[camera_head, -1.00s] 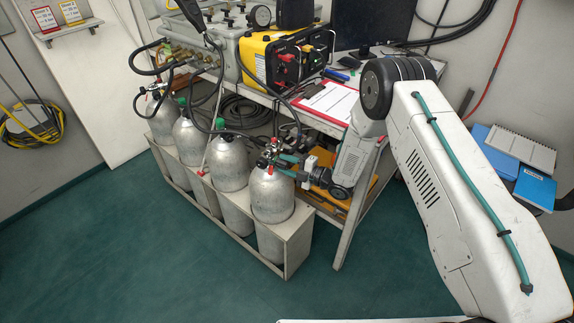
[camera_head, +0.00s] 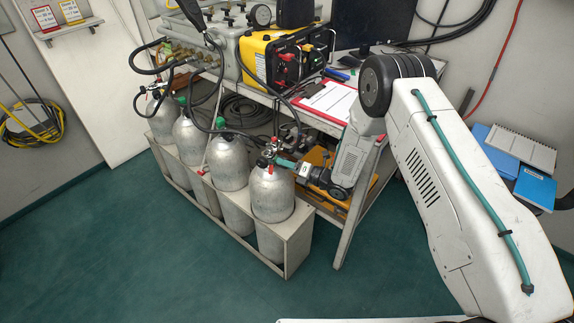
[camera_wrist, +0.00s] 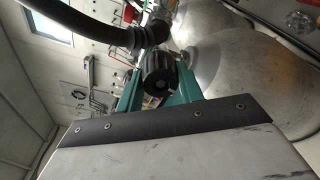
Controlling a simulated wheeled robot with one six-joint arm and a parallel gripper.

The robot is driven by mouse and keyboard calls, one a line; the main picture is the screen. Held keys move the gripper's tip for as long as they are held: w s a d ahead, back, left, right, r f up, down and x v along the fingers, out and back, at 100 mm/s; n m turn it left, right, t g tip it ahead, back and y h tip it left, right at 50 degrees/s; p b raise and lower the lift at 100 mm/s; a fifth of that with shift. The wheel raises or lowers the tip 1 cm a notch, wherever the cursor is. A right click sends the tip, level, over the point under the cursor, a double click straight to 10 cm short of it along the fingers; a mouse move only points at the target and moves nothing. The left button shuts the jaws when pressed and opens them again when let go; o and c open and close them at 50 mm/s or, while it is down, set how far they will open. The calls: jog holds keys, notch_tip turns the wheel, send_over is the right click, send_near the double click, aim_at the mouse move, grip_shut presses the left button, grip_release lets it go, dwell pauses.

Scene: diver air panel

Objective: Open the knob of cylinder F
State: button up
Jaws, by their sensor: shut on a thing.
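The nearest grey cylinder (camera_head: 271,192) stands upright at the right end of the rack, with a valve and hose fittings on top. No letter can be read on it. My gripper (camera_head: 279,161) reaches its valve from the right, with teal fingers. In the wrist view a round black knob (camera_wrist: 157,80) sits between the two teal fingers of my gripper (camera_wrist: 158,88), and they are shut on it. The curved metal of a cylinder (camera_wrist: 232,50) lies just beyond. The knob itself is hard to make out in the head view, and its turn position cannot be told.
Several other cylinders stand to the left in the grey rack (camera_head: 297,245). A black hose (camera_wrist: 95,25) runs close to the knob. The bench holds a yellow unit (camera_head: 270,58) and a red clipboard (camera_head: 330,101). The green floor in front is clear.

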jog(key=shift+s+f+n, duration=0.15)
jog(key=shift+n, duration=0.65)
jog(key=o, duration=1)
jog(key=v, duration=0.7)
jog(key=shift+s+d, duration=0.2)
jog(key=shift+d, duration=0.15)
